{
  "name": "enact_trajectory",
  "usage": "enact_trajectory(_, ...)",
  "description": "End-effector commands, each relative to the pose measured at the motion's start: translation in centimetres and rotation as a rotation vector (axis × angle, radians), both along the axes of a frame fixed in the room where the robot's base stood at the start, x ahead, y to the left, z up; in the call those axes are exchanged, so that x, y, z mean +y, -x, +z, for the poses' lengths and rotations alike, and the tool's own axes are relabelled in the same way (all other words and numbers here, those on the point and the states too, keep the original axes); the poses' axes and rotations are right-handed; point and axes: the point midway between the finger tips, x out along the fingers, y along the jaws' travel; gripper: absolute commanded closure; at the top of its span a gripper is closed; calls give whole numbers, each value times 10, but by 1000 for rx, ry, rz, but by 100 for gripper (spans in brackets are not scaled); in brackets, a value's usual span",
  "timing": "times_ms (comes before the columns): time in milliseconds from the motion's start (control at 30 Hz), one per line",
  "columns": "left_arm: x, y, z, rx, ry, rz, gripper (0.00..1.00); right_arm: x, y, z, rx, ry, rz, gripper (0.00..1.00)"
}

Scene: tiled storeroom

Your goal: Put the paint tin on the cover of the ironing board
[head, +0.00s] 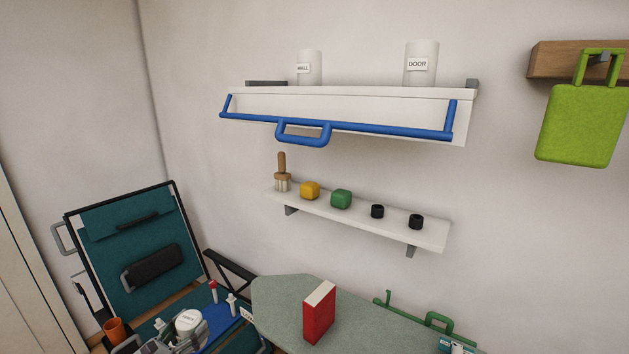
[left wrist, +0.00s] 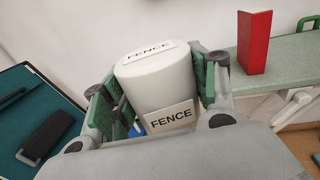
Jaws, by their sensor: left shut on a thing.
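The paint tin is a white cylinder with a FENCE label. It shows large in the left wrist view (left wrist: 160,88) and small at the bottom left of the head view (head: 189,318). My left gripper (head: 178,335) is shut on it, with green finger pads on either side in the left wrist view (left wrist: 155,95). The grey-green cover of the ironing board (head: 280,300) lies to the right of the held tin; it also shows in the left wrist view (left wrist: 290,55). The tin is apart from the cover. My right gripper is not in view.
A red upright block (head: 318,315) stands on the cover. An open teal-lined case (head: 105,245) is at the left, with bottles and an orange cup (head: 115,330) near it. White tins marked WALL (head: 309,70) and DOOR (head: 421,66) stand on the upper shelf (head: 340,105). Bare cover surrounds the block.

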Motion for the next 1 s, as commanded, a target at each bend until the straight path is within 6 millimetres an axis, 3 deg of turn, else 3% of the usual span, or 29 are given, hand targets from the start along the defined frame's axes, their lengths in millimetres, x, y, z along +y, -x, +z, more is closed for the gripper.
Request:
enact_trajectory(300, -11, 39, -21, -1, 0, -25, 79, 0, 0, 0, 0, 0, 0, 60)
enact_trajectory(600, -18, 65, -33, -1, 0, -40, 79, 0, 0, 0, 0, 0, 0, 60)
enact_trajectory(1000, -29, 71, -39, -2, 4, 21, 79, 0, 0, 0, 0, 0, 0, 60)
